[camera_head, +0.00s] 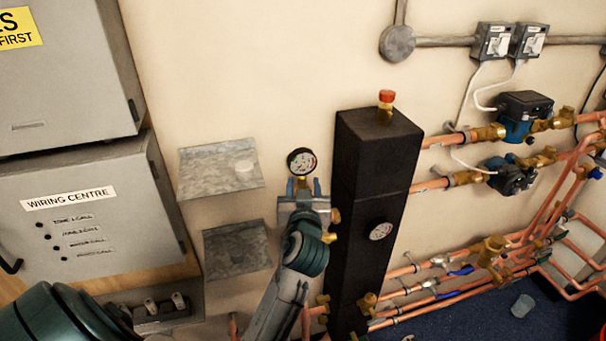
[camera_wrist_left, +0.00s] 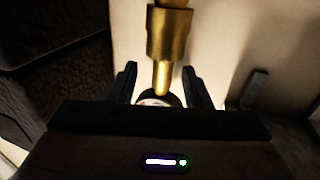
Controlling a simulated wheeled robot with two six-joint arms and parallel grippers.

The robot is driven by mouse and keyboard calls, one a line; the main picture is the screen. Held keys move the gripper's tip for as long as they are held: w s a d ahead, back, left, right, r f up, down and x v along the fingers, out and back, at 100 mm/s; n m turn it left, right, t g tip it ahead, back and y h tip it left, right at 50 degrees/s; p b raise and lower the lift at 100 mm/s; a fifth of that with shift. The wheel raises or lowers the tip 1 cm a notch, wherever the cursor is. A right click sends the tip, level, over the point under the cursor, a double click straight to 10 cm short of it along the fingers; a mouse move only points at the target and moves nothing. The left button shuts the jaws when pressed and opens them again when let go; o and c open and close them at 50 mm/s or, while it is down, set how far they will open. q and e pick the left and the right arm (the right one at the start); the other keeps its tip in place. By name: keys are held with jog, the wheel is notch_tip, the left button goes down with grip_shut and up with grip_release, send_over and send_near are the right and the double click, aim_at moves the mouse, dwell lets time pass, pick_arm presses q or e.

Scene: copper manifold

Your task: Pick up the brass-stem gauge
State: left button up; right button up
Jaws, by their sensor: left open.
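The brass-stem gauge (camera_head: 301,161) has a round white dial in a dark rim. It stands just left of the black vertical header, with its brass stem below the dial. My left gripper (camera_head: 303,187) is at the stem, just under the dial, and its fingers are open. In the left wrist view the brass stem (camera_wrist_left: 168,35) comes down between the two dark fingers of my left gripper (camera_wrist_left: 160,86), with gaps on both sides. Part of the dial shows low between the fingers; the palm hides the rest. My right gripper is not in view.
The black header (camera_head: 372,165) stands close on the right, with another gauge (camera_head: 381,231) on its front. Two metal wall shelves (camera_head: 215,180) are on the left; the upper one holds a white round thing (camera_head: 244,166). Copper pipes and pumps (camera_head: 517,118) fill the right.

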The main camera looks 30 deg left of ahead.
aim_at(301, 184)
pick_arm(q)
jog(key=p+x, duration=0.1)
jog(key=x, duration=0.2)
jog(key=shift+w+a+r+p, duration=0.1)
jog(key=shift+a+p, duration=0.25)
jog(key=shift+w+a+f, duration=0.15)
jog(key=shift+w+f, duration=0.05)
jog(key=shift+w, duration=0.15)
jog(key=shift+s+r, duration=0.1)
jog(key=shift+c, duration=0.6)
grip_shut()
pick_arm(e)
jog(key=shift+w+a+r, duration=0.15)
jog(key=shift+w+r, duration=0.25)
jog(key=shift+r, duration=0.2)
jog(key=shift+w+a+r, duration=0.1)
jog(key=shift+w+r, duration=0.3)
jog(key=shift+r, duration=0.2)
pick_arm(q)
jog(key=shift+r, duration=0.1)
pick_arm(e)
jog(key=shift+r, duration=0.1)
